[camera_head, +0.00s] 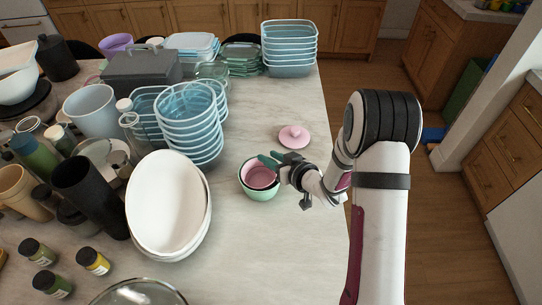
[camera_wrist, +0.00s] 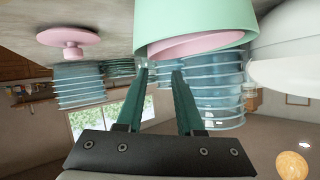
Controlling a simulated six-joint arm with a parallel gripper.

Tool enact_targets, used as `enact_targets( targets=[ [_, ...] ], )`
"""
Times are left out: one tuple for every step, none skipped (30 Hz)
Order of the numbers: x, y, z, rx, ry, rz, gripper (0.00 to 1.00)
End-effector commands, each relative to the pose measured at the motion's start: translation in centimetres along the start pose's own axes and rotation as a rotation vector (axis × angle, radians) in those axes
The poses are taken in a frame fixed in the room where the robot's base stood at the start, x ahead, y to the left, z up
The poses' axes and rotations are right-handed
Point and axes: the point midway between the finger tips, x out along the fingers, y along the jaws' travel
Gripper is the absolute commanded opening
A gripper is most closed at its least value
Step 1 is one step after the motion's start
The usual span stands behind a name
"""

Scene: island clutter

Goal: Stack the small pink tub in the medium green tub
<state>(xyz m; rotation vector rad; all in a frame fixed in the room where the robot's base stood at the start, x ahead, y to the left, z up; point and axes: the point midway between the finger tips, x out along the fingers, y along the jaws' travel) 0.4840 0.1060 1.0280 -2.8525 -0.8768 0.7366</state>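The small pink tub (camera_head: 259,175) sits inside the medium green tub (camera_head: 259,193) on the counter, and its rim looks slightly tilted. In the wrist view, which is upside down, the green tub (camera_wrist: 195,22) shows at the top, with the pink tub (camera_wrist: 200,43) showing at its opening. My gripper (camera_head: 268,158) is at the right and far side of the tubs, near their rims. In the wrist view my gripper (camera_wrist: 160,72) has its two green fingers apart with nothing between them. The fingertips look close to the pink rim; I cannot tell whether they touch it.
A pink lid with a knob (camera_head: 294,137) lies on the counter behind my gripper. White oval bowls (camera_head: 165,205) stand close left of the tubs. Stacked blue containers (camera_head: 192,122) stand behind them at the left. The counter to the front right is clear up to its right edge.

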Motion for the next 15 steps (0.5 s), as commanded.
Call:
enact_targets(
  targets=[
    [0.0, 0.0, 0.0, 0.000, 0.000, 0.000, 0.47],
    [0.0, 0.0, 0.0, 0.000, 0.000, 0.000, 0.52],
    [0.0, 0.0, 0.0, 0.000, 0.000, 0.000, 0.52],
    [0.0, 0.0, 0.0, 0.000, 0.000, 0.000, 0.52],
    [0.0, 0.0, 0.0, 0.000, 0.000, 0.000, 0.52],
    [0.0, 0.0, 0.0, 0.000, 0.000, 0.000, 0.52],
    [0.0, 0.0, 0.0, 0.000, 0.000, 0.000, 0.52],
    [0.0, 0.0, 0.0, 0.000, 0.000, 0.000, 0.52],
    [0.0, 0.0, 0.0, 0.000, 0.000, 0.000, 0.52],
    [0.0, 0.0, -0.1, 0.000, 0.000, 0.000, 0.52],
    [-0.1, 0.0, -0.2, 0.000, 0.001, 0.000, 0.52],
    [-0.2, -0.1, -0.6, -0.001, 0.002, 0.000, 0.52],
    [-0.5, -0.2, -1.0, -0.002, 0.003, 0.000, 0.52],
    [-0.9, -0.2, -1.3, -0.002, 0.003, 0.001, 0.52],
    [-2.0, -0.1, -1.2, 0.002, 0.001, 0.004, 0.52]
  ],
)
